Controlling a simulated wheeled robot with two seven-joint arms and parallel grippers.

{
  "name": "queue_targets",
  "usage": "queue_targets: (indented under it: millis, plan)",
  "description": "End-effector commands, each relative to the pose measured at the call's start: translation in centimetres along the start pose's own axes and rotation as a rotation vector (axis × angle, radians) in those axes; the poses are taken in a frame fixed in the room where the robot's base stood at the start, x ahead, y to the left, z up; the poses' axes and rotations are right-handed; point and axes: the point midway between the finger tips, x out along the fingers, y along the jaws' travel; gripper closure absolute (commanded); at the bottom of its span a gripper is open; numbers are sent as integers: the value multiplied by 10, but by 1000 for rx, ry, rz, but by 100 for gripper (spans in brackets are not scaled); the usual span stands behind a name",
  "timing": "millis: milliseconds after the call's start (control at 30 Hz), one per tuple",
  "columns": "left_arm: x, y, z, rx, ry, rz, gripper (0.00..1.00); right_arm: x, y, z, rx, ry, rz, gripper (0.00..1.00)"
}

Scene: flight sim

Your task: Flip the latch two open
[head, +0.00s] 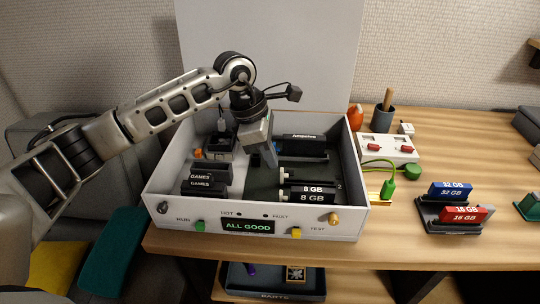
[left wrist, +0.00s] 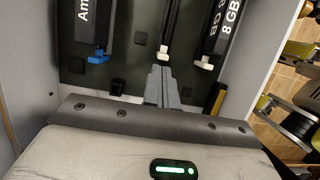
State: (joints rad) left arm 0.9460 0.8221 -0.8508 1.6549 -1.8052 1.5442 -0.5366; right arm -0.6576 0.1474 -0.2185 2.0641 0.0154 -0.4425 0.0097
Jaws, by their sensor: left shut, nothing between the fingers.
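My left gripper (head: 271,155) reaches down into the open white case (head: 255,226), its fingers shut and empty. In the left wrist view its closed fingertips (left wrist: 160,72) point at a small white latch (left wrist: 163,57) at the end of an empty black slot. The tips look close to this latch; I cannot tell whether they touch. Another white latch (left wrist: 204,63) sits at the end of the 8 GB stick (left wrist: 225,28). A blue latch (left wrist: 97,59) sits at the end of a stick at left (left wrist: 86,22). My right gripper is out of view.
The case walls surround the gripper closely. Right of the case are a white box with red switches (head: 388,148), a green plug (head: 389,187) and a rack with blue (head: 451,190) and red (head: 467,215) sticks.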

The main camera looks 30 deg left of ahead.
Motion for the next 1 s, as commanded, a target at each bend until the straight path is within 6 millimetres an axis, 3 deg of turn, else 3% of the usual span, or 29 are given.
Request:
queue_targets:
  millis: [333, 567, 800, 1000]
  plan:
    - [0, 0, 0, 0, 0, 0, 100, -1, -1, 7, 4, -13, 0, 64]
    - [-6, 5, -35, 4, 4, -1, 100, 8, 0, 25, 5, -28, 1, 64]
    - [-66, 6, -29, 11, -2, 3, 100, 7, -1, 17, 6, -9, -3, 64]
    - [-98, 5, -28, 10, -1, -2, 100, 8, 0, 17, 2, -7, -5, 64]
